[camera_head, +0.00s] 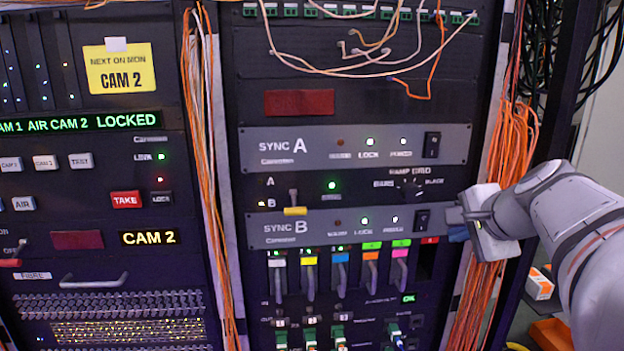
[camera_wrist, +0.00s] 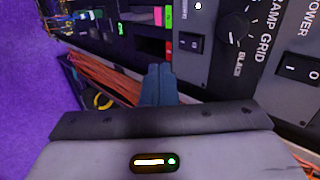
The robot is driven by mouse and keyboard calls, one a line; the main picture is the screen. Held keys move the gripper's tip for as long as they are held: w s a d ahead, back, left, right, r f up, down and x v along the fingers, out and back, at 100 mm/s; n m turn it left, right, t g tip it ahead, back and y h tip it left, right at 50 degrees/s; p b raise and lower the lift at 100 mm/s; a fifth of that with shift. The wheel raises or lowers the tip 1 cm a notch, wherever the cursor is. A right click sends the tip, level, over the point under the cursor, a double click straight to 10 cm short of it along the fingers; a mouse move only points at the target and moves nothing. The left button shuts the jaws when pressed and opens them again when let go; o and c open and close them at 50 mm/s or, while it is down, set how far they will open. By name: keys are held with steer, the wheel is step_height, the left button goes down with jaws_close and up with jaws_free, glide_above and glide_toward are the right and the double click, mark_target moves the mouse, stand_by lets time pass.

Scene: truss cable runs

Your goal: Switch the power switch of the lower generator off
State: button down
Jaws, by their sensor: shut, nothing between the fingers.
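The lower generator is the grey SYNC B panel (camera_head: 290,232), below the grey SYNC A panel (camera_head: 300,163). Its black rocker power switch (camera_head: 422,219) is at its right end and also shows in the wrist view (camera_wrist: 190,43). I cannot tell which way the rocker is pressed. Green lock and power lamps on SYNC B are lit. My gripper (camera_head: 455,217) is shut and empty, just right of this switch and apart from it. In the wrist view its fingertips (camera_wrist: 158,72) point at the rack below the switch. SYNC A's similar switch (camera_head: 432,145) shows 1 and 0 marks in the wrist view.
Between the panels sit a yellow-tipped lever (camera_head: 295,209) and a ramp grid knob (camera_head: 409,187). Below SYNC B are several colour-tagged handles (camera_head: 340,277). Orange cable bundles (camera_head: 513,150) hang beside the rack at right, close behind my gripper. Loose cables loop across the top.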

steer(key=shift+d+r+m, duration=0.2)
steer(key=shift+d+r, duration=0.1)
steer(key=shift+r, duration=0.35)
steer(key=shift+d+r+m, duration=0.2)
steer(key=shift+d+r, duration=0.05)
steer(key=shift+r, duration=0.35)
steer(key=shift+w, duration=0.1)
steer(key=p, duration=0.2)
glide_toward(423, 222)
step_height(423, 222, down, 4)
steer(key=w, duration=0.3)
steer(key=shift+w+a+p, duration=0.2)
steer(key=shift+w+p, duration=0.1)
steer(key=shift+w, duration=0.3)
